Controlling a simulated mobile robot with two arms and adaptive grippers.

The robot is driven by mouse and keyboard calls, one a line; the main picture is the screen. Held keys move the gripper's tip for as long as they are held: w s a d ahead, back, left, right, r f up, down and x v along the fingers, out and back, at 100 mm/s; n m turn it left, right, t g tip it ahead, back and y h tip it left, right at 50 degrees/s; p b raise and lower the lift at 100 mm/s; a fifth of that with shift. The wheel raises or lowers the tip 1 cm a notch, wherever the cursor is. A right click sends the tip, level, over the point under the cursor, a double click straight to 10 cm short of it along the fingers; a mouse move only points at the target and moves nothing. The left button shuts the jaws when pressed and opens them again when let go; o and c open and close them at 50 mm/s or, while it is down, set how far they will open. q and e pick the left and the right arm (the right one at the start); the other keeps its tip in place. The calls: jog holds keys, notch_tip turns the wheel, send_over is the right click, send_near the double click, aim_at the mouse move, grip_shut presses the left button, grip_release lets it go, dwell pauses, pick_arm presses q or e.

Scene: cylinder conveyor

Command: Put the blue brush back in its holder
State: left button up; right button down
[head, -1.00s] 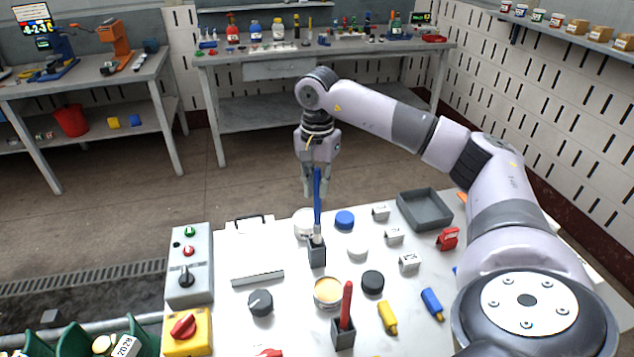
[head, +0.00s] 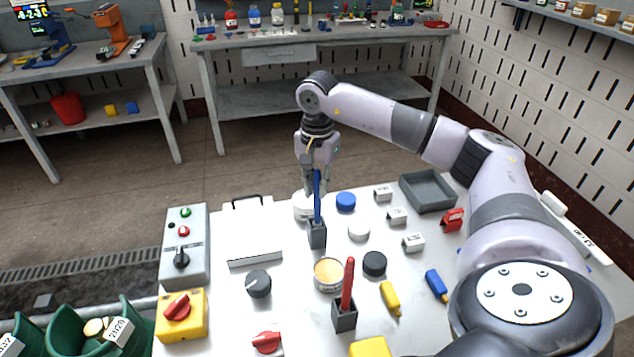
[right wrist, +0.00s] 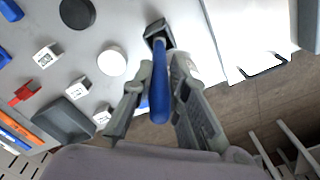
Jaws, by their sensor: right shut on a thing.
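The blue brush (head: 317,207) stands upright with its lower end inside a dark grey square holder (head: 317,237); its bristles are hidden. My right gripper (head: 316,188) is over the holder with its fingers around the upper part of the blue handle. In the right wrist view, the handle (right wrist: 160,85) runs between the two fingers (right wrist: 157,108) down to the holder (right wrist: 156,31). My left gripper is not in view.
A second dark holder (head: 344,316) with a red brush (head: 348,280) stands nearer. A white tub (head: 303,209) is just behind the blue brush's holder. An open tin (head: 328,274), a black knob (head: 258,283) and a grey tray (head: 428,191) are around on the white table.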

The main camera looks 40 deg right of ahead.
jog(key=shift+f+b, duration=0.35)
jog(key=shift+f, duration=0.2)
dwell(0.4)
jog(key=c, duration=1.5)
grip_release()
notch_tip(320, 180, up, 11)
jog(key=shift+f, duration=0.1)
jog(key=shift+r, duration=0.6)
